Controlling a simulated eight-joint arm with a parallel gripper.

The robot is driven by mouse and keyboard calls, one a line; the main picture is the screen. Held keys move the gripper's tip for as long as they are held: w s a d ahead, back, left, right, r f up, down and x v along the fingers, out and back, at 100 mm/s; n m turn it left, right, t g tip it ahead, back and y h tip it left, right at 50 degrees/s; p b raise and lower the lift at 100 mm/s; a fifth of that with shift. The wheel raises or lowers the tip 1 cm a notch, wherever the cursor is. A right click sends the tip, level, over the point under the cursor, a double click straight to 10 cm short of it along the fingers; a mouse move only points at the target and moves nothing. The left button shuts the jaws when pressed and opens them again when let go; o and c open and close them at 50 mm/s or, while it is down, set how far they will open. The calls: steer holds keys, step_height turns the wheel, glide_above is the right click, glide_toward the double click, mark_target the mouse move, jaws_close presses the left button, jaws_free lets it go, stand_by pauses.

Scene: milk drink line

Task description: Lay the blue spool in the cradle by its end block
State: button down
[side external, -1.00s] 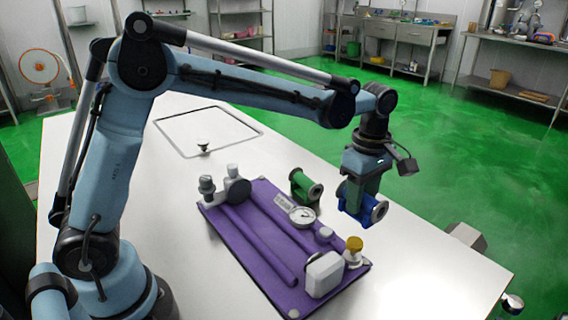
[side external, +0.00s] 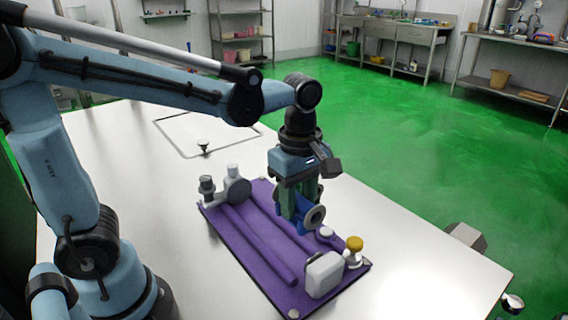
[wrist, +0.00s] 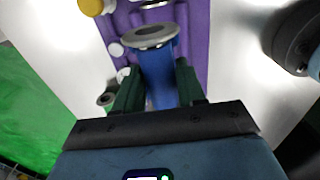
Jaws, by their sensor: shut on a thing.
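The blue spool (side external: 303,214), with grey end flanges, is between the fingers of my gripper (side external: 296,196). My gripper is shut on it, above the purple cradle board (side external: 238,237) with its long raised ridges. In the wrist view the blue spool (wrist: 160,75) shows a grey flange toward the top, over the purple cradle (wrist: 198,35). I cannot tell whether the spool touches the cradle. A pale block (side external: 323,276) stands at the near end of the board. My gripper hides the green spool and most of the dial gauge in the side view.
A yellow-capped fitting (side external: 354,250) stands at the near right corner of the board, with a white round knob (side external: 325,232) nearby. Grey fittings (side external: 238,190) stand at the far end. The white table (side external: 420,255) is clear to the right.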

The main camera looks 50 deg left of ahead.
steer(key=shift+s+a+f, duration=0.1)
steer(key=shift+s+f, duration=0.1)
steer(key=shift+f, duration=4.85)
steer(key=shift+f, duration=0.1)
steer(key=c, duration=0.7)
jaws_free()
steer(key=shift+o, duration=0.2)
